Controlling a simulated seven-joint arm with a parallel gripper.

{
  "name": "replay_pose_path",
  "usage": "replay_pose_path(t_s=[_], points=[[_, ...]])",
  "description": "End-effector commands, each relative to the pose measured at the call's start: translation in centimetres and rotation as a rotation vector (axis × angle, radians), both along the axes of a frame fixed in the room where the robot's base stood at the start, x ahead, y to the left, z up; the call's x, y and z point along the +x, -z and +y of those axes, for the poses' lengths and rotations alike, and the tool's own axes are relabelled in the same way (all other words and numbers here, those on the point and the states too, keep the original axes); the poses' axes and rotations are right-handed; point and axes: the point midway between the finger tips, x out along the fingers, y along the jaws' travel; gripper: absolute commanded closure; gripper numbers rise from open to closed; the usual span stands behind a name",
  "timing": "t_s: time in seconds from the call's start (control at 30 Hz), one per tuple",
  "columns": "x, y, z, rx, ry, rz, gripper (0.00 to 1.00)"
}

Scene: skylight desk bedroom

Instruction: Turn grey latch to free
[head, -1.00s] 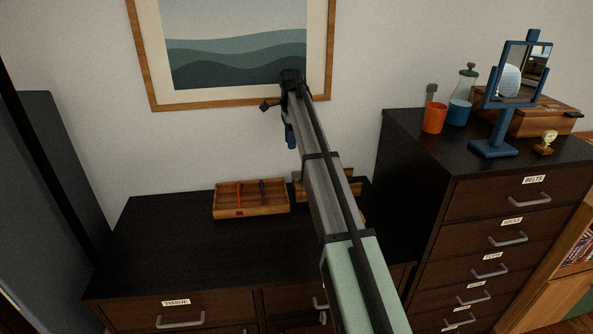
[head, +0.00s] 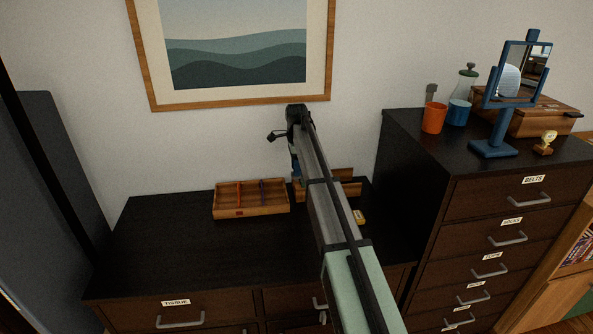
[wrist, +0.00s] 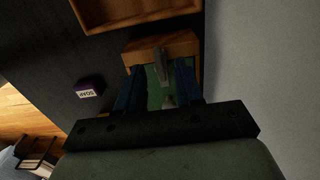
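The grey latch (wrist: 160,65) shows in the wrist view on a small wooden box (wrist: 185,44) with a green face. It lies between the two dark blue fingers of my gripper (wrist: 159,84), which are apart, one on each side. I cannot tell whether either finger touches it. A smaller grey piece (wrist: 168,101) shows lower on the green. In the head view my gripper (head: 296,168) is low over the back of the dark dresser, beside wooden parts (head: 343,189) partly covered by my arm. The latch is hidden there.
A wooden divided tray (head: 250,212) lies left of my gripper on the dresser (head: 170,245); the dresser top left of it is clear. A taller drawer cabinet (head: 430,180) stands right, the wall behind.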

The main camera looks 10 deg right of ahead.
Motion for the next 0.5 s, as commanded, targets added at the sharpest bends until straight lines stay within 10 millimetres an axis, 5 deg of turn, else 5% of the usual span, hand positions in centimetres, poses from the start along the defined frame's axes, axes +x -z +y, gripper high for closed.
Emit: replay_pose_path(t_s=[0.5], points=[[0.0, 1.6, 0.0, 0.0, 0.0, 0.0, 0.64]])
